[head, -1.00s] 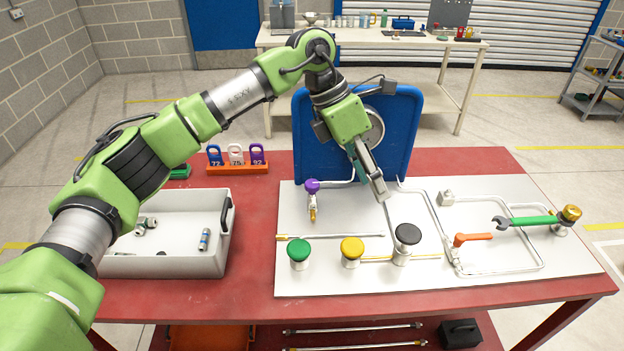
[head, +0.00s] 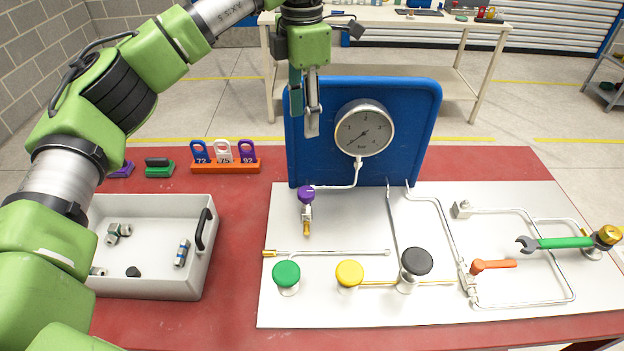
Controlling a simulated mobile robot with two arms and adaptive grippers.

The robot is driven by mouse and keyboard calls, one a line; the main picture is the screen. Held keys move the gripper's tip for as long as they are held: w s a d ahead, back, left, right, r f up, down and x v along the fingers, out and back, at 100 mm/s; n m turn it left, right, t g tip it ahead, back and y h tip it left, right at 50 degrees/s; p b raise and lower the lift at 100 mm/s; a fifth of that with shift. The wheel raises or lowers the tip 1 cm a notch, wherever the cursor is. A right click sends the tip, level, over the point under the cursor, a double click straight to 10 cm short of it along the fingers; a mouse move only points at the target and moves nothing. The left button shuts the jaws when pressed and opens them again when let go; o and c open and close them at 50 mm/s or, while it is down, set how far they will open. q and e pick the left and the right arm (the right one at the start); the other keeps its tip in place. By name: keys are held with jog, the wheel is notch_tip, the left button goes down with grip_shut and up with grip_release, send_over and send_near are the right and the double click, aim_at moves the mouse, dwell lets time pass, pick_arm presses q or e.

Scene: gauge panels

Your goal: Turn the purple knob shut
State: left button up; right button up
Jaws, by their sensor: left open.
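The purple knob (head: 306,194) sits on a small valve at the upper left of the white panel (head: 330,305), with a brass end below it. A thin pipe runs from it to the round pressure gauge (head: 364,128) on the blue backboard (head: 408,165). My left gripper (head: 304,122) hangs above the purple knob, in front of the blue board's upper left. Its fingers point down, open and empty, clear of the knob. My right gripper does not show.
Green (head: 287,274), yellow (head: 349,274) and black (head: 416,262) knobs stand along the panel's front. An orange lever (head: 494,265) and a green wrench (head: 560,243) are at right. A grey bin (head: 150,286) with fittings is at left. Tags stand in an orange rack (head: 226,167).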

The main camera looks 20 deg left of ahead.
pick_arm(q)
jog(key=b, duration=0.6)
send_over(306, 191)
notch_tip(306, 191, down, 7)
notch_tip(306, 191, down, 12)
jog(key=shift+f+p, duration=0.1)
jog(key=shift+p, duration=1)
jog(key=shift+f, duration=0.75)
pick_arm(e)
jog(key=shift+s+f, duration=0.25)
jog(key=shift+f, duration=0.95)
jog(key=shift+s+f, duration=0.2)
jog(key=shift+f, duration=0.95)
pick_arm(q)
jog(key=c, duration=1.1)
